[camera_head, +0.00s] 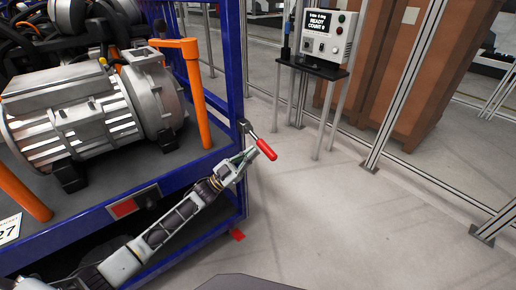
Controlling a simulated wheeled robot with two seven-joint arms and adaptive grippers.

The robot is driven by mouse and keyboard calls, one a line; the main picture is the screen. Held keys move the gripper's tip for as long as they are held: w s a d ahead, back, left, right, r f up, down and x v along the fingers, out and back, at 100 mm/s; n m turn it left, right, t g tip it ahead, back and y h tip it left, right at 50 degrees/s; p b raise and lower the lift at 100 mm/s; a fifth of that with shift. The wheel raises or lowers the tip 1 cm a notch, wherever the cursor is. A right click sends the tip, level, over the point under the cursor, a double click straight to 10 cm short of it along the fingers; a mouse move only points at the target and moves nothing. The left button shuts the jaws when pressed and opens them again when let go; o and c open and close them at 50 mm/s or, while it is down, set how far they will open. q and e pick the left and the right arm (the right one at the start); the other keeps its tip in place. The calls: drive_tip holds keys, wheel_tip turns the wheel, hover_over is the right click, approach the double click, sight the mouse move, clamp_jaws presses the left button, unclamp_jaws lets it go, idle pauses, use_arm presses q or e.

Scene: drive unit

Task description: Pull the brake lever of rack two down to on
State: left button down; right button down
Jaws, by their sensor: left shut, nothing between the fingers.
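The brake lever (266,149) has a red grip on a short metal rod. The rod comes from a dark pivot on the blue rack's corner post and slants down to the right. The blue rack (238,60) fills the left side and carries a silver drive unit (75,115). My left gripper (248,155) is shut and empty. Its tips are close to the lever's rod and red grip, just left of and below them; I cannot tell if they touch. My right gripper is not in view.
Orange posts (196,100) rise from the rack's deck. A red and grey plate (124,208) is on its front edge. A control box (328,36) on a stand reads READY. Fence posts (405,85) stand at the right. The floor (360,225) between is clear.

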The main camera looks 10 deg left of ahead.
use_arm(q)
drive_tip(key=shift+v, duration=2.75)
drive_tip(key=shift+s+d, duration=0.1)
